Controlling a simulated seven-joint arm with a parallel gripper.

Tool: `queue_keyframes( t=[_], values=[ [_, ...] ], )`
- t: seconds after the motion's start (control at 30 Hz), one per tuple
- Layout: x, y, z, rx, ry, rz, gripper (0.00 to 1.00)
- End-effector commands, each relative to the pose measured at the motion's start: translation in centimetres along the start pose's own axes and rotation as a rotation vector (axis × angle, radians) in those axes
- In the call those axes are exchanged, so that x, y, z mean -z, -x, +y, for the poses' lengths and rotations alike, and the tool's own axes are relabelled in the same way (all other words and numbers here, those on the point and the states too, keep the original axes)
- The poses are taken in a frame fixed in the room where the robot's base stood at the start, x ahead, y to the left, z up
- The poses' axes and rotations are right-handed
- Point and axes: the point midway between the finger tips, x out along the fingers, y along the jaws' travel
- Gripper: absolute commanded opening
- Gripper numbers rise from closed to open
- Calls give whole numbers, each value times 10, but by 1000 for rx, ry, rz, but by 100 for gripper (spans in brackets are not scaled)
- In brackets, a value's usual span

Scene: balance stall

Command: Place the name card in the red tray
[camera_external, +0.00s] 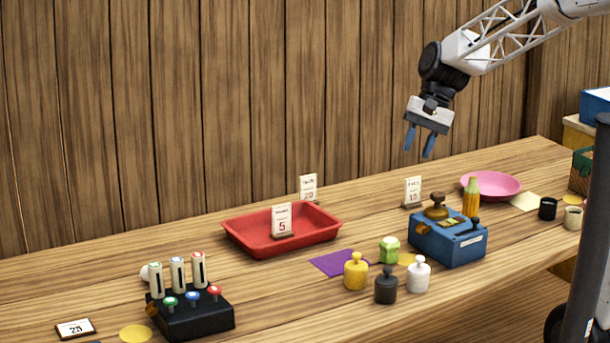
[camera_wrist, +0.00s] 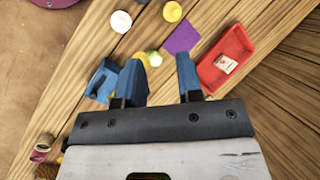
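The red tray (camera_external: 240,240) sits at the middle of the counter and also shows at the right of the wrist view (camera_wrist: 241,47). A white card marked 5 (camera_external: 282,217) stands in it on a small base; that card shows in the wrist view (camera_wrist: 226,64). A dark-edged card (camera_external: 75,328), apparently marked 29, lies at the front left. Cards marked 20 (camera_external: 308,186) and 15 (camera_external: 412,190) stand behind the tray and the blue box. I cannot tell which is the name card. My gripper (camera_external: 418,152) is open and empty, high above the counter's back.
A blue box (camera_external: 452,240) with a brown knob, and yellow, black and white weights, stand right of the tray. A black block with levers (camera_external: 190,315) is at the left. A pink plate (camera_external: 490,184) is at the back right. A purple sheet (camera_external: 338,263) lies beside the tray.

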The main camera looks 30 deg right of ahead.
Motion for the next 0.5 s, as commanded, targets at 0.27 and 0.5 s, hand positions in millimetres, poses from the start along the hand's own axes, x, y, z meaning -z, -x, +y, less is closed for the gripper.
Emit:
queue_keyframes(
  t=[0.27,0.5],
  values=[
    [-55,15,46,-86,176,117,34],
    [-97,21,88,-167,327,212,34]
  ],
)
